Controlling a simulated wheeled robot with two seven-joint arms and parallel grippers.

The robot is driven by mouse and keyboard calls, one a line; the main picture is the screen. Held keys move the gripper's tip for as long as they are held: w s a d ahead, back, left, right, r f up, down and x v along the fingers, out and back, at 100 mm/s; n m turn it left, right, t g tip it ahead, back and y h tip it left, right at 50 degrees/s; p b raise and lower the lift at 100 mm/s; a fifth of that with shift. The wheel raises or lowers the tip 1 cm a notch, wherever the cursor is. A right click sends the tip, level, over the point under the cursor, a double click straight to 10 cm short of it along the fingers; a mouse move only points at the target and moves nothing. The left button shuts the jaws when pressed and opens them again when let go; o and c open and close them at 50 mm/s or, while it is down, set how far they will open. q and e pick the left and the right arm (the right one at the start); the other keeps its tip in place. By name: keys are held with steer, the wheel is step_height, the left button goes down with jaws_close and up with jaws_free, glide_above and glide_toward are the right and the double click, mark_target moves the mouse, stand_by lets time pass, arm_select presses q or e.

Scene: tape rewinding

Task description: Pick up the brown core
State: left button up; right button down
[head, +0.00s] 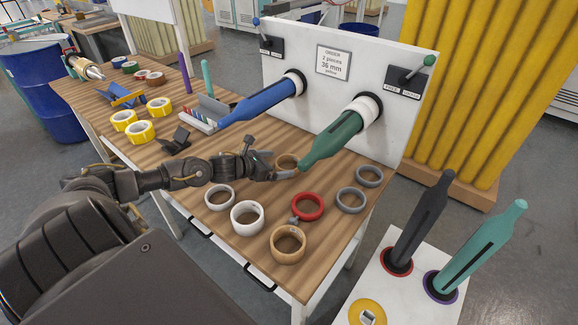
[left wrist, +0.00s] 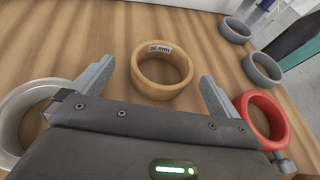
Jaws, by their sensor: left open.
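A brown core (left wrist: 160,91) lies flat on the wooden table between and ahead of my left gripper's fingers in the left wrist view. A small label with "mm" shows on its inner wall. In the head view this core (head: 279,160) is partly hidden by the gripper and the green mandrel. My left gripper (left wrist: 159,85) is open and empty, low over the table; it also shows in the head view (head: 284,172). A second brown core (head: 289,257) lies at the table's front edge. My right gripper is not in view.
A red core (head: 307,217), white cores (head: 247,228) and grey cores (head: 350,209) lie close by. The green mandrel (head: 335,139) and blue mandrel (head: 262,101) jut from the white panel (head: 410,132) over the table. Yellow rolls (head: 140,138) lie at the left.

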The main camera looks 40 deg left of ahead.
mark_target(297, 162)
arm_select(q)
steer(key=shift+w+d+f, duration=0.15)
steer(key=shift+w+d, duration=0.05)
steer(key=shift+w, duration=0.35)
steer(key=x, duration=0.2)
steer(key=p+x, duration=0.1)
steer(key=shift+w+d+f+p, duration=0.1)
steer(key=shift+w+d+p, duration=0.2)
steer(key=shift+w+d+f, duration=0.15)
steer(key=shift+w+f, duration=0.1)
steer(key=shift+w, duration=0.25)
steer(key=c, duration=0.9)
steer(key=shift+c, duration=0.2)
